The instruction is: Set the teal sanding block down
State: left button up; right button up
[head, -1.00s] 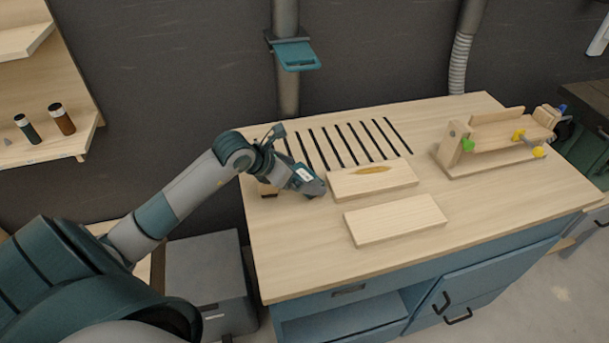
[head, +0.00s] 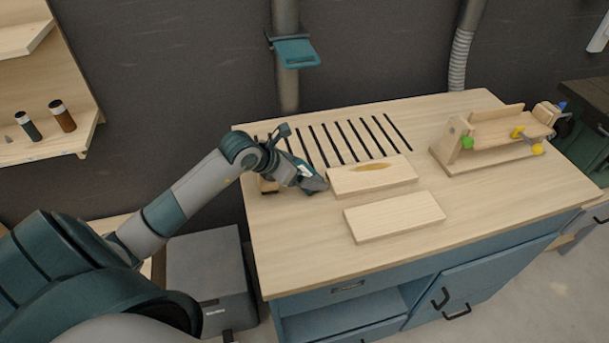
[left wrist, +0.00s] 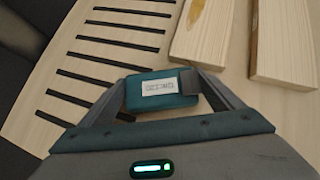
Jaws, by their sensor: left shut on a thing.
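The teal sanding block (left wrist: 160,92) with a white label is between the two fingers of my left gripper (left wrist: 172,88) in the left wrist view. The gripper is shut on it. In the head view my left gripper (head: 312,182) is low over the left part of the workbench top (head: 290,235), just left of the pale boards. The block is mostly hidden by the gripper there. I cannot tell whether the block touches the bench. My right gripper is not in view.
A pale board with a brown patch (head: 395,172) lies right of the gripper, and a plain board (head: 395,216) lies nearer. Dark slots (head: 345,140) run along the back. A wooden jig (head: 490,140) stands at the right. The bench's front left is clear.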

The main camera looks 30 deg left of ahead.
aim_at(305, 171)
pick_arm(q)
jog(key=shift+r, duration=0.45)
notch_tip(305, 171, up, 3)
jog(key=shift+d+r+b, duration=0.1)
jog(key=shift+r+b, duration=0.05)
jog(key=shift+b, duration=0.85)
jog(key=shift+d+r, duration=0.4)
jog(key=shift+d, duration=0.45)
jog(key=d+r+b, duration=0.2)
jog(key=d+r, duration=0.4)
jog(key=d, duration=0.3)
jog(key=shift+s+d+b, duration=0.2)
jog(key=shift+d+b, duration=0.15)
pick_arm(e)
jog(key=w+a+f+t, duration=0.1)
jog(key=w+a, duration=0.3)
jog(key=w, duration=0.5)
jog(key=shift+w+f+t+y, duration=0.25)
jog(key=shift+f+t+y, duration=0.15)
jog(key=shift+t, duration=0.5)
pick_arm(q)
jog(key=s+d+f+m+g+h, duration=0.3)
jog(key=s+d+m+h, duration=0.1)
jog(key=s+m, duration=0.3)
jog(key=shift+s+d+h, duration=0.3)
jog(key=shift+s+d, duration=0.2)
jog(key=shift+s, duration=0.35)
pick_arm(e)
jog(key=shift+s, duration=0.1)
